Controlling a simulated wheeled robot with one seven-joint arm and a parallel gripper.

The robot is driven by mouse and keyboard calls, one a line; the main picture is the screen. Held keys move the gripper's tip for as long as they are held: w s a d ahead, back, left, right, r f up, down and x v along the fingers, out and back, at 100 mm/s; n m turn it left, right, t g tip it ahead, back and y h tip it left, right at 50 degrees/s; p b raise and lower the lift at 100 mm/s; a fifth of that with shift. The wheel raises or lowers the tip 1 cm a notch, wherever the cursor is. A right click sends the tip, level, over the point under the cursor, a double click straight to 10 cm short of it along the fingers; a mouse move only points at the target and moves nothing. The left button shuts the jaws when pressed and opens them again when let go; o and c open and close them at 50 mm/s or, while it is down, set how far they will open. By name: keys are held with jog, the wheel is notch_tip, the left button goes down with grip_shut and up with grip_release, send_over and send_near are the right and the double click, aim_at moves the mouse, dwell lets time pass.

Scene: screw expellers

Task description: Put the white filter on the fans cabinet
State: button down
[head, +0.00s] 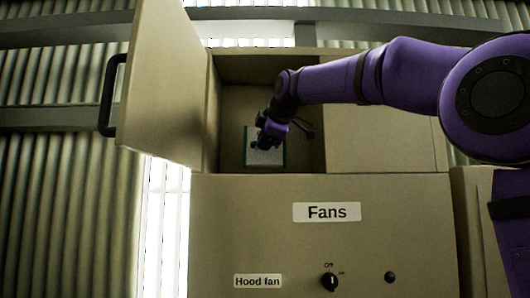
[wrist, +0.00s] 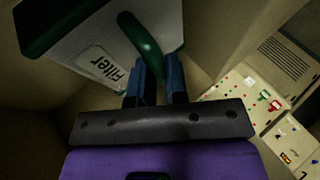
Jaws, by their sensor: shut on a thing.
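The white filter (head: 265,158) stands inside the open upper compartment of the fans cabinet (head: 240,225). It has dark green edges, and in the wrist view the filter (wrist: 85,50) shows a "Filter" label and a curved green handle (wrist: 138,32). My gripper (head: 268,138) reaches into the compartment in front of the filter. In the wrist view the blue fingers of my gripper (wrist: 156,72) are shut on the green handle. The back of the filter is hidden, and I cannot tell whether it touches the compartment's back wall.
The cabinet door (head: 165,85) with its black handle (head: 111,95) is swung open on the left. The cabinet front has a "Fans" label (head: 327,212) and a switch knob (head: 329,281). In the wrist view, a control panel (wrist: 245,100) with red and green parts stands at right.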

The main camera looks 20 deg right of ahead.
jog(key=shift+f, duration=1.45)
jog(key=c, duration=1.1)
grip_release()
jog(key=shift+s, duration=0.1)
jog(key=v, duration=1.2)
jog(key=s+d+f+m+g, duration=0.1)
jog(key=s+f+m+g, duration=0.1)
jog(key=s+f+m, duration=0.3)
jog(key=s+d+f+m+g+h, duration=0.1)
jog(key=s+f+m, duration=0.5)
jog(key=s+f, duration=0.7)
jog(key=s+d+f+m+g, duration=0.3)
jog(key=s+f, duration=0.6)
jog(key=f, duration=1.4)
jog(key=shift+s+d+f+m+h, duration=0.1)
jog(key=shift+d+m+h, duration=0.05)
jog(key=shift+m, duration=0.5)
jog(key=shift+s+d+f+m+h, duration=0.1)
jog(key=shift+m+h, duration=0.05)
jog(key=shift+m, duration=0.5)
